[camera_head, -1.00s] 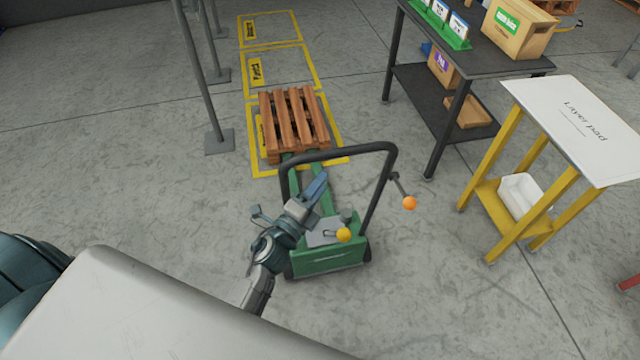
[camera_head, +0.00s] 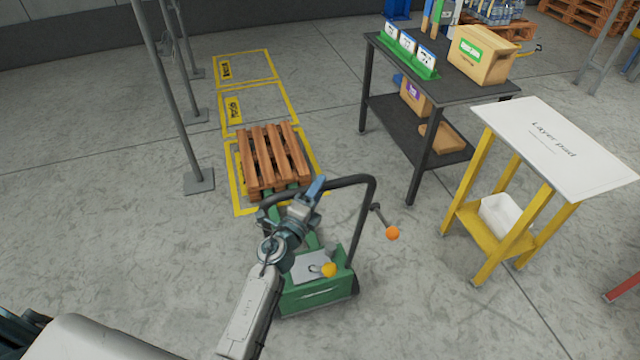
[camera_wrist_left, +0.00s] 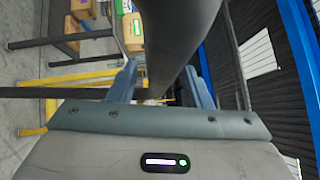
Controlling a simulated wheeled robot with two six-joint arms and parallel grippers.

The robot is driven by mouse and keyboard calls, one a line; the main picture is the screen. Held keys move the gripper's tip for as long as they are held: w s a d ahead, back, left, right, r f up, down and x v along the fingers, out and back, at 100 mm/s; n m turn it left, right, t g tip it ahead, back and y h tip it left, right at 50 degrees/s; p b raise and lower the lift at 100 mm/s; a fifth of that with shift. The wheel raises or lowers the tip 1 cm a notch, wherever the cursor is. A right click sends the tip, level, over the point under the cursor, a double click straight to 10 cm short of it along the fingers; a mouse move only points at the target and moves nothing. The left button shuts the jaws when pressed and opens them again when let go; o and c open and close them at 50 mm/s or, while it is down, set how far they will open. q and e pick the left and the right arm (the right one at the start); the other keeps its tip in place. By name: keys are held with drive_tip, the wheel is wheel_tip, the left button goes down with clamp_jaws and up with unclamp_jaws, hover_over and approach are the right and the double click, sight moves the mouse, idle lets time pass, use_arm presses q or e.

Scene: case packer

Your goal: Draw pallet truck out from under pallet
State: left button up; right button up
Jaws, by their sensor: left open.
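The green pallet truck (camera_head: 318,292) stands on the floor with its forks running under the near end of the wooden pallet (camera_head: 272,160). The pallet sits in a yellow-outlined floor bay. The truck's black loop handle (camera_head: 366,210) rises above its body. My left gripper (camera_head: 315,187) is open at the left part of the handle's top bar. In the left wrist view, the dark bar (camera_wrist_left: 172,45) passes between the spread fingers of the left gripper (camera_wrist_left: 160,78); contact cannot be told. My left arm hides part of the forks and handle. My right gripper is out of view.
A yellow stand with a white "Layer pad" top (camera_head: 555,145) and a dark table (camera_head: 440,75) with boxes stand at the right. A grey post (camera_head: 178,110) stands left of the pallet. An orange knob (camera_head: 392,233) sticks out right of the handle. Floor nearer me is mostly clear.

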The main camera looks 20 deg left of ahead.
use_arm(q)
drive_tip(key=shift+w+d+r, duration=0.1)
drive_tip(key=shift+w+d, duration=0.05)
drive_tip(key=shift+w, duration=0.55)
